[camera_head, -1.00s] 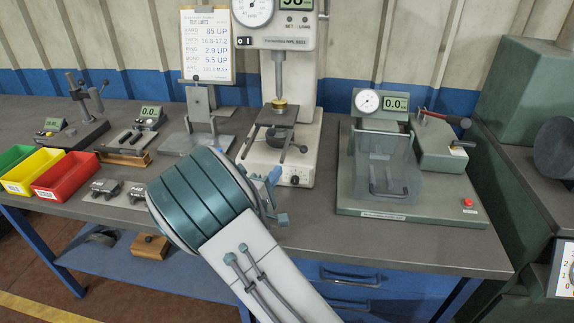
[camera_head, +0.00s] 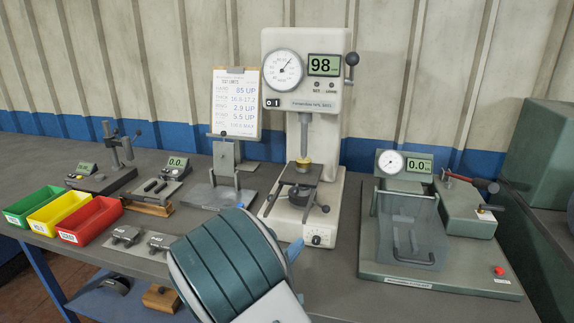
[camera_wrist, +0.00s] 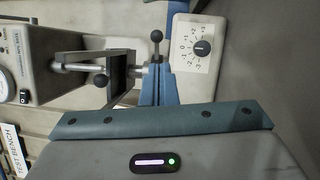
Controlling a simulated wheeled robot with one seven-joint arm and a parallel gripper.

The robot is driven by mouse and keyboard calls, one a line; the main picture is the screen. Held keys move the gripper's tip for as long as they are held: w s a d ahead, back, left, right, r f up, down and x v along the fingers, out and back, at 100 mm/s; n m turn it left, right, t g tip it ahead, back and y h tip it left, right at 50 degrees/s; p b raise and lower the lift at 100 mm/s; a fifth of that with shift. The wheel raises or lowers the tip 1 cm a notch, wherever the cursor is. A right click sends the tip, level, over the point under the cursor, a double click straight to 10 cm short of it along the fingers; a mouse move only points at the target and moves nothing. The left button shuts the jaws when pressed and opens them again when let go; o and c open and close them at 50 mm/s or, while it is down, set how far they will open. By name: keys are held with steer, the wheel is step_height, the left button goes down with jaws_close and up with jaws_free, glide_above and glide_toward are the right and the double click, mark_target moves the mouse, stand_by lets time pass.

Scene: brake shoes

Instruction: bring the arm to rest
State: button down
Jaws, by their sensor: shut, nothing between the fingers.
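My gripper (camera_wrist: 158,90) shows in the wrist view as blue fingers that are closed together and empty. In the head view, my teal wrist housing (camera_head: 232,265) fills the bottom middle and hides most of the gripper; a blue part (camera_head: 295,249) shows at its right side. The gripper is in front of the white hardness tester (camera_head: 325,140), low near its base and knob plate (camera_wrist: 196,70). I cannot tell the exact gap to it.
Left of my wrist are two grey brake pieces (camera_head: 126,236) and green, yellow and red bins (camera_head: 90,222). A clipboard stand (camera_head: 226,160) stands behind. A fixture with a clear guard (camera_head: 410,230) is at right. The bench between is narrow.

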steer(key=s+d+r+m+g+p, duration=0.2)
steer(key=s+d+m+g, duration=0.2)
steer(key=s+d+g, duration=0.4)
steer(key=s+d+r+m+g+p, duration=0.1)
steer(key=s+d+r+m+g, duration=0.2)
steer(key=s+d+m+g, duration=0.5)
steer(key=s+a+r+t+y+p, duration=0.2)
steer(key=s+a+r+y+p, duration=0.1)
steer(key=s+r+y, duration=0.4)
steer(key=s+y+p, duration=0.1)
steer(key=s+y, duration=0.1)
steer(key=y, duration=0.1)
steer(key=shift+s+m+t+y, duration=0.3)
steer(key=shift+s+m, duration=0.1)
